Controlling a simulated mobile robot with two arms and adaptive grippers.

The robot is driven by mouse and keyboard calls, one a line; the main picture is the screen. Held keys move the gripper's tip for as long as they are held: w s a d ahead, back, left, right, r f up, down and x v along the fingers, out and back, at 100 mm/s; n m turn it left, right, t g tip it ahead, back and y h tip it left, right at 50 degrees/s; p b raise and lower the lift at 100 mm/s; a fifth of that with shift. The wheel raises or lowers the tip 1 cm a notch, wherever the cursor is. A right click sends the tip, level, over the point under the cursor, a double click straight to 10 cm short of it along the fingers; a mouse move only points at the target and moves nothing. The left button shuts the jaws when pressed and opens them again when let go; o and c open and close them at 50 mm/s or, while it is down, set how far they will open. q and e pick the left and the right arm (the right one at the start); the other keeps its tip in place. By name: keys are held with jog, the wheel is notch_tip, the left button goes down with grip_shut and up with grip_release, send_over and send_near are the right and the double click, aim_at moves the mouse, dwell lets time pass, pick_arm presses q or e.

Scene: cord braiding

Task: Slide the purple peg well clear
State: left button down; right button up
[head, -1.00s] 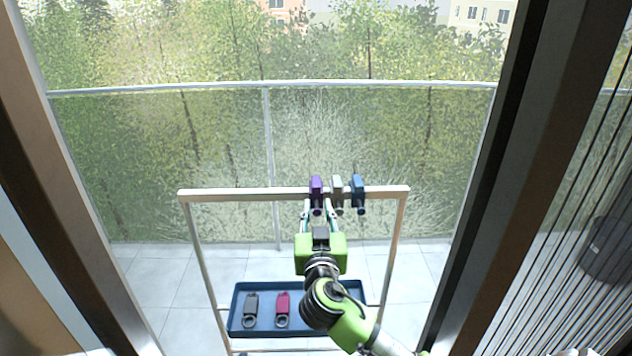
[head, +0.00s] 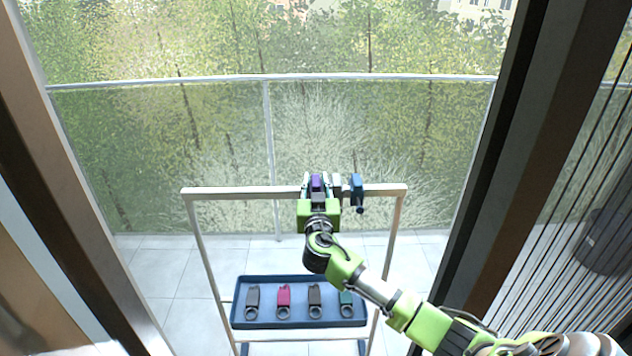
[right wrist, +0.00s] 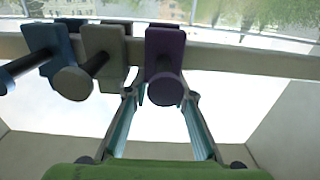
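The purple peg (head: 316,183) sits on the top bar of the metal frame, leftmost of three pegs in the head view. In the right wrist view the purple peg (right wrist: 165,52) shows as a block with a round stub toward me. My right gripper (head: 316,188) is at the bar, with one finger on each side of the purple peg. In the right wrist view the gripper (right wrist: 163,92) looks open around it, the fingers spread; contact is not clear. My left gripper is not in view.
A grey peg (right wrist: 103,45) is close beside the purple one, then a blue peg (head: 356,187). The bar (head: 245,192) is bare left of the purple peg in the head view. A blue tray (head: 300,324) below holds several ringed pieces.

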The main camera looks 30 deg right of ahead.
aim_at(252, 190)
grip_shut()
jog(key=shift+w+a+f+b, duration=0.15)
jog(key=shift+a+b, duration=0.1)
jog(key=shift+b, duration=0.15)
jog(key=w+a+b, duration=0.2)
jog(key=a+b, duration=0.2)
jog(key=w+a+b, duration=0.3)
jog(key=a+b, duration=0.1)
jog(key=w+a+b, duration=0.2)
jog(key=a+b, duration=0.2)
jog(key=a, duration=0.1)
jog(key=shift+w+f+b, duration=0.1)
jog(key=shift+w+b, duration=0.3)
jog(key=shift+w+a+r+b, duration=0.2)
jog(key=shift+w+a+b, duration=0.2)
jog(key=shift+a, duration=0.2)
grip_release()
